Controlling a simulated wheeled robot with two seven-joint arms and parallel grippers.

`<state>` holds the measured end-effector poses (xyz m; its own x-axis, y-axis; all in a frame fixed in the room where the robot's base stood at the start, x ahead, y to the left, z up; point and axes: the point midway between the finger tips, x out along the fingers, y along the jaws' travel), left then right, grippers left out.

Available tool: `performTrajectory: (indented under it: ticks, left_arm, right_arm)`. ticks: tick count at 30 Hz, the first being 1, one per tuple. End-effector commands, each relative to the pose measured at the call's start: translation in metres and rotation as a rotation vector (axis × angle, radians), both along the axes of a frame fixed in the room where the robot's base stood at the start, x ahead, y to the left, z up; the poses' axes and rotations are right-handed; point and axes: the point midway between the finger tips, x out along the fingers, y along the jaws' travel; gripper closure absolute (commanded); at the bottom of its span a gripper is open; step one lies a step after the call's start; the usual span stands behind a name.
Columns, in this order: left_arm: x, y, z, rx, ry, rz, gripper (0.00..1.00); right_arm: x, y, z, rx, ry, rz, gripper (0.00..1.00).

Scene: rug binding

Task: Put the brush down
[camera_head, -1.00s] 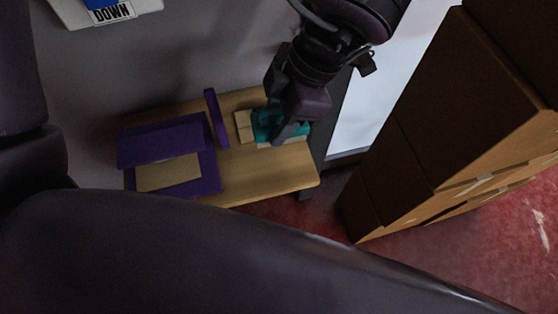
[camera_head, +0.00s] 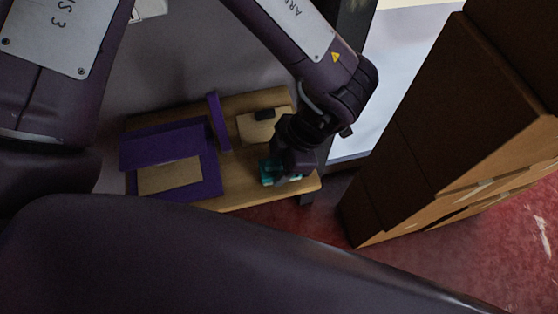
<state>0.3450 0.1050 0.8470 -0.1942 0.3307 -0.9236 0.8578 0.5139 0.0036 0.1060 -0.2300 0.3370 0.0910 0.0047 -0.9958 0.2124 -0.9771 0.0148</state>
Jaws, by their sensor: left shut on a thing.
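My left gripper (camera_head: 287,171) is shut on a teal thing, apparently the brush (camera_head: 266,177). It is at the right end of the wooden table (camera_head: 240,190), near the front edge. The gripper covers much of the brush, and I cannot tell whether the brush touches the tabletop. A beige block or pad (camera_head: 256,130) with a small dark piece (camera_head: 264,114) on top lies just behind and left of the gripper. My right gripper is not in view.
A purple folded piece with a tan panel (camera_head: 168,177) covers the table's left part, and an upright purple bar (camera_head: 218,120) stands beside it. A tall brown cabinet or stack of boxes (camera_head: 440,130) rises to the right. Bare wood shows between the bar and the gripper.

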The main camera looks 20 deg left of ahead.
Motion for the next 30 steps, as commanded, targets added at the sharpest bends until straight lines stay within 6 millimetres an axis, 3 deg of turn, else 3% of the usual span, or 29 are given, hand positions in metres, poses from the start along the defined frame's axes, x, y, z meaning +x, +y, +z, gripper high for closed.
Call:
performTrajectory:
  ticks: [2,3,8,16,20,30]
  left_arm:
    - [-0.001,0.000,-0.002,-0.002,0.001,0.000,0.76]
    - [-0.001,0.000,-0.003,-0.002,0.002,-0.001,0.53]
    - [-0.001,0.000,-0.002,-0.001,0.002,-0.001,0.33]
    - [-0.001,0.000,-0.002,-0.001,0.002,0.000,0.33]
    - [0.000,0.000,-0.010,0.001,0.001,-0.001,0.33]
    - [0.012,-0.022,0.050,-0.003,-0.002,0.000,0.33]
  right_arm:
    - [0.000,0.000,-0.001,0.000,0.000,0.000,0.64]
    - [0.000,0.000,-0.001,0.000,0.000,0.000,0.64]
    - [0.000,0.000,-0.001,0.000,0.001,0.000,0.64]
    - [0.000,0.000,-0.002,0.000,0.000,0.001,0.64]
    - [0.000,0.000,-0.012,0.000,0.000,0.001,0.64]
    - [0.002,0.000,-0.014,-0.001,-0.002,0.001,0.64]
